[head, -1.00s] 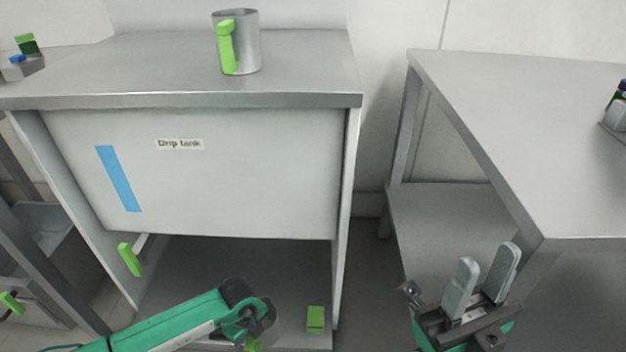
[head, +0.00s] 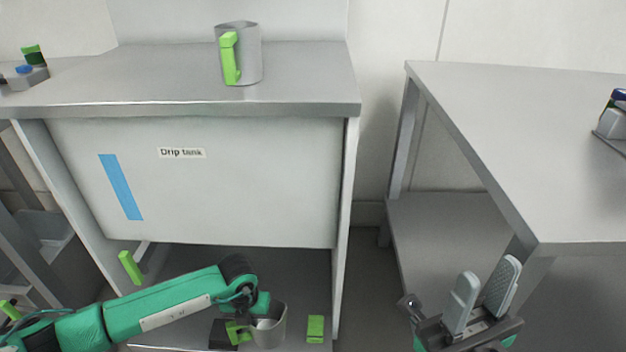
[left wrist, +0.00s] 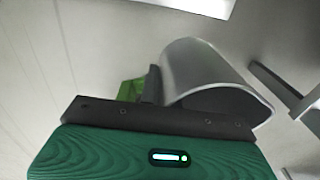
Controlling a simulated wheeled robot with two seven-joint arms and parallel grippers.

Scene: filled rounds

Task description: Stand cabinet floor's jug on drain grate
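A grey metal jug (head: 271,328) with a green handle (head: 237,332) is low in the open cabinet bay, at my left gripper (head: 245,325). In the left wrist view the jug (left wrist: 207,72) lies close against the gripper, with a dark finger (left wrist: 153,84) between its body and the green handle (left wrist: 130,92). The left gripper looks shut on this handle, though its far finger is hidden. My right gripper (head: 484,298) is open and empty in front of the right table. I cannot make out a drain grate.
A similar jug (head: 246,55) with a green handle stands on the cabinet top (head: 150,75). The "Drip tank" panel (head: 240,195) closes off the space above the bay. A green block (head: 315,328) is at the bay's right. The right table (head: 520,140) is mostly clear.

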